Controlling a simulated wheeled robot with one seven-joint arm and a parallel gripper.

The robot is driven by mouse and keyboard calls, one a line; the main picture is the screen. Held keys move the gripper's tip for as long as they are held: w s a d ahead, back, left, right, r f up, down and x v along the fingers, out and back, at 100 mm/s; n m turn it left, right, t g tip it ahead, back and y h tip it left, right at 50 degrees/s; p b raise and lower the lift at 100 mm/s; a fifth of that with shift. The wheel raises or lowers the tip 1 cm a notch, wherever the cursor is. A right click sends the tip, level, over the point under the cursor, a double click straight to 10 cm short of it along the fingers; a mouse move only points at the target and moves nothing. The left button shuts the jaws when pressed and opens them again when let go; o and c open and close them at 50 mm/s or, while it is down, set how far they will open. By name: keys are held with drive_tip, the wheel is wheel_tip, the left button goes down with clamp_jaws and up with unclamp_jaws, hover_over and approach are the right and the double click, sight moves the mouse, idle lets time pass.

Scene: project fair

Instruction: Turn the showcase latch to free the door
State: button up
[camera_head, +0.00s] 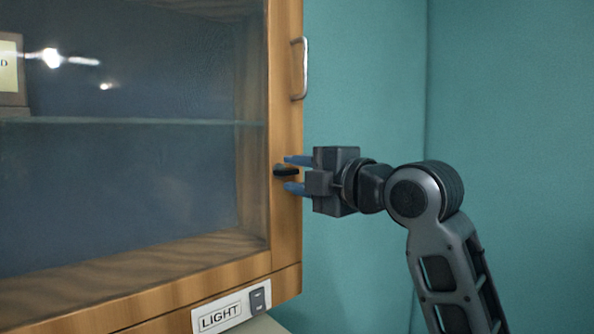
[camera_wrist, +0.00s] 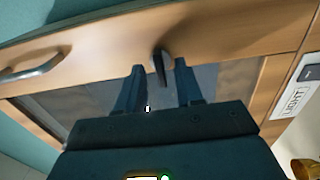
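The showcase door (camera_head: 286,228) has a wooden frame around a glass pane and looks closed. The dark latch (camera_head: 284,171) sits on the door's right frame, below the metal handle (camera_head: 304,68). My gripper (camera_head: 292,174) is at the latch from the right, its two blue fingers apart, one above and one below the latch's level. In the wrist view the latch (camera_wrist: 160,68) shows between the open fingertips, with space on both sides. I cannot tell whether a finger touches it. The handle also shows at the left of the wrist view (camera_wrist: 36,70).
A LIGHT label (camera_head: 220,315) and a dark switch (camera_head: 258,300) are on the showcase base below the door. Inside are a glass shelf (camera_head: 150,121) and a framed card (camera_head: 10,75). Teal walls stand behind; the space right of the showcase is free around my arm.

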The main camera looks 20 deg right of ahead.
drive_tip(key=shift+w+a, duration=0.15)
drive_tip(key=shift+w, duration=0.1)
clamp_jaws()
idle(0.3)
